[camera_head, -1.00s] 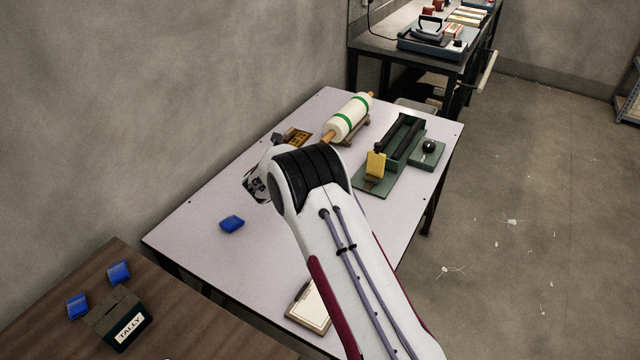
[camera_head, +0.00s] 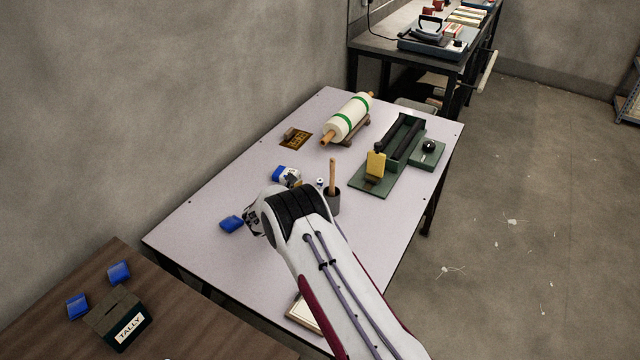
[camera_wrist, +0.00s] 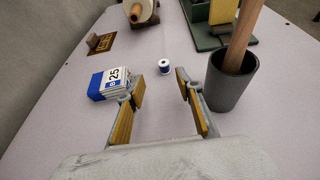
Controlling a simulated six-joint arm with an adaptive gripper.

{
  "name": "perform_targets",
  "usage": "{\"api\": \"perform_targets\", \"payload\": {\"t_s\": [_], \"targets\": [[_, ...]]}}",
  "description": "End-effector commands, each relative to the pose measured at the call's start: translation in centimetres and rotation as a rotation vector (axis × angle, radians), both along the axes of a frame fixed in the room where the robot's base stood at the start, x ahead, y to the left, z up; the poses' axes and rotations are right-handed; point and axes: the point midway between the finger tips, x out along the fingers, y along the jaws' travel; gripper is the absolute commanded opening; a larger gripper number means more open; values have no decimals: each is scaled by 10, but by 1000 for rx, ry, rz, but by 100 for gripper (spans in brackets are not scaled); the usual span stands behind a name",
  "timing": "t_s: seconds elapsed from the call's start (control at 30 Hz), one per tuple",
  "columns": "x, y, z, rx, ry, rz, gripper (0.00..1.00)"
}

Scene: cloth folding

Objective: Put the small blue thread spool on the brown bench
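The small thread spool (camera_head: 320,183), white with blue, stands upright on the pale table, left of a dark cup. It also shows in the wrist view (camera_wrist: 165,66), ahead of my gripper (camera_wrist: 160,88) and roughly in line with the gap between its fingers. My gripper is open and empty, its two wood-coloured pads apart. In the head view my own arm hides most of the gripper. The brown bench (camera_head: 55,312) is at the lower left of the head view.
The dark cup (camera_wrist: 231,82) with a wooden stick stands close right of my right finger. A blue-white pack marked 25 (camera_wrist: 109,84) is beside the left finger. A blue packet (camera_head: 231,224) lies on the table. The bench carries a TALLY box (camera_head: 118,318) and two blue packets.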

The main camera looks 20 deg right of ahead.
Motion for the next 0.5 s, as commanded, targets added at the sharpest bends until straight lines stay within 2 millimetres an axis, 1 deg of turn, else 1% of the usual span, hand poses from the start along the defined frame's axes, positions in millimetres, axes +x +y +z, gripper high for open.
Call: {"api": "perform_targets", "payload": {"t_s": [0.5], "targets": [[17,-15,-10,1,1,0,36]]}}
